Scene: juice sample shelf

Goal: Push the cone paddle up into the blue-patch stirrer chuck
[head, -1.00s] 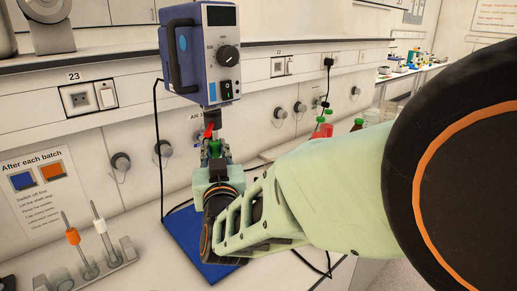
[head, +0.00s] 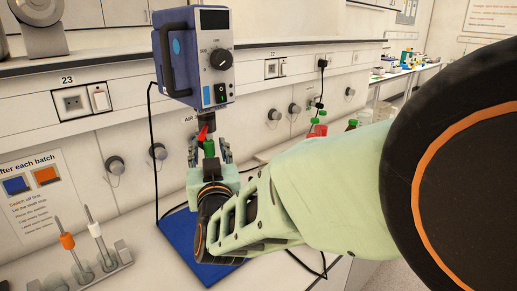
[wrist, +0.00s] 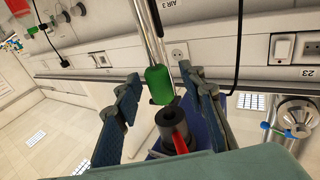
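My gripper (head: 210,152) is below the chuck, fingers pointing up. In the wrist view its fingers stand wide apart, with gaps on both sides of a green collar (wrist: 158,86) on a metal shaft (wrist: 147,28), which looks like the cone paddle. The collar also shows under the chuck in the head view (head: 209,148). The cone end is hidden. I cannot tell whether collar and chuck touch.
A blue base plate (head: 180,238) lies under my arm. A rack (head: 100,268) with orange-collared (head: 67,241) and white-collared (head: 95,229) shafts stands at the lower left. A black cable (head: 154,150) hangs beside the stirrer. Red bottles (head: 318,128) stand behind my arm.

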